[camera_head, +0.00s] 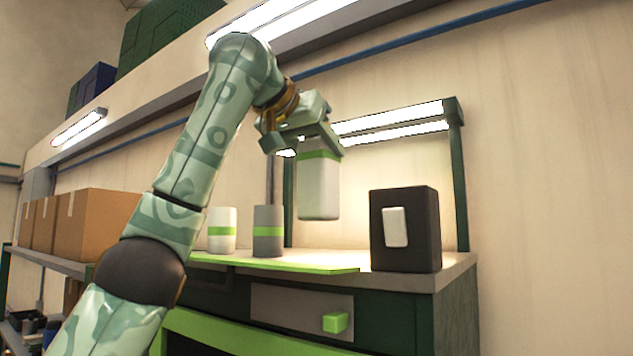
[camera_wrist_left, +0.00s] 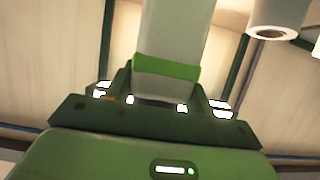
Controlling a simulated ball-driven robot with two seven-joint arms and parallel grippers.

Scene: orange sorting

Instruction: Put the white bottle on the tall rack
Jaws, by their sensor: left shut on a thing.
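My left gripper (camera_head: 305,140) is shut on a white bottle (camera_head: 319,190) with a green band near its top. The bottle hangs upright below the jaws, above the worktop and apart from it. The left wrist view also shows the bottle (camera_wrist_left: 172,45) between the fingers of the left gripper (camera_wrist_left: 155,100). A tall dark green frame (camera_head: 458,180) with lamps rises at the back of the worktop; I cannot tell whether it is the tall rack. My right gripper is not in view.
A white container (camera_head: 222,238) and a grey container (camera_head: 268,238), both green-banded, stand by a green mat (camera_head: 290,265). A black box (camera_head: 408,255) with a white panel stands on the right. Cardboard boxes (camera_head: 88,225) sit on a shelf (camera_head: 60,263) at left.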

